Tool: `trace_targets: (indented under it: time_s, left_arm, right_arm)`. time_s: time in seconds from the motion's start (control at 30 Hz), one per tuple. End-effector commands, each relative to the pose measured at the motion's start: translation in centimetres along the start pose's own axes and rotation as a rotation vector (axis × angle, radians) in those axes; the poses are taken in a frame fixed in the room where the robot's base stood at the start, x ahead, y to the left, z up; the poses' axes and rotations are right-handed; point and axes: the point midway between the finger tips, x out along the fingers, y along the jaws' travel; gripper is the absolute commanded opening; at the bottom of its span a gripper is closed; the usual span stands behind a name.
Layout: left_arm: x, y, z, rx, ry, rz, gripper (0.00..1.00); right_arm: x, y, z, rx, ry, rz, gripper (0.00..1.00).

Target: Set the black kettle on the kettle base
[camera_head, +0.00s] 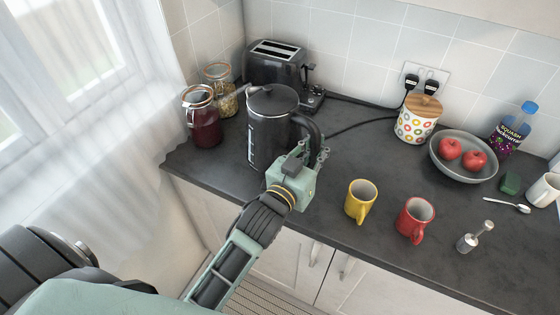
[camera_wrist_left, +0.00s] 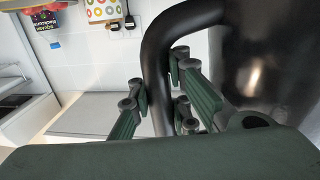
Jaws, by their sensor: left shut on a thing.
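The black kettle (camera_head: 268,128) is upright over the left part of the counter, lid on top and handle toward the right. I cannot tell whether its bottom touches the counter. My left gripper (camera_head: 311,153) is shut on the kettle's handle. In the left wrist view its fingers (camera_wrist_left: 163,105) stand on both sides of the black handle (camera_wrist_left: 160,42), with the kettle's dark body (camera_wrist_left: 270,60) at the right. A low black piece (camera_head: 312,101) behind the kettle, beside the toaster, looks like the kettle base; it is partly hidden. My right gripper is not in view.
A black toaster (camera_head: 275,62) stands behind the kettle; two jars (camera_head: 203,122) stand left of it. A yellow mug (camera_head: 360,201) and a red mug (camera_head: 414,219) are to the right. Black cords run to the wall socket (camera_head: 424,77). The counter's middle is mostly clear.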

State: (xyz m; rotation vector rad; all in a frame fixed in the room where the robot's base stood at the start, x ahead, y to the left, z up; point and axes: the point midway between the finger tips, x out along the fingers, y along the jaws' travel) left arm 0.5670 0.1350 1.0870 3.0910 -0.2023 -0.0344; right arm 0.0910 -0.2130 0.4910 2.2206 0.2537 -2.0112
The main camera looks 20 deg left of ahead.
Motion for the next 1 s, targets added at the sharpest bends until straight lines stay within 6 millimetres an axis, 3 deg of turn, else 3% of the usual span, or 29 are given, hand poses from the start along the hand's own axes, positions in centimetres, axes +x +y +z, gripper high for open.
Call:
trace_targets:
  time_s: [0.03, 0.23, 0.6, 1.0]
  left_arm:
    - [1.4, 0.2, -1.5, 0.010, 0.014, 0.012, 0.00]
    - [4.8, 0.9, -2.1, 0.012, 0.011, 0.041, 0.00]
    - [5.7, 1.0, -1.0, 0.013, 0.010, 0.049, 0.00]
    - [5.8, 0.8, 2.6, 0.013, 0.010, 0.049, 0.00]
  right_arm:
    - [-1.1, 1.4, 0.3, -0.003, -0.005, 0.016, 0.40]
    - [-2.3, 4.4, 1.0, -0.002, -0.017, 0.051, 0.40]
    - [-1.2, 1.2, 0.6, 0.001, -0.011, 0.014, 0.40]
    - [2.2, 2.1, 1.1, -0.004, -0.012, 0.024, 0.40]
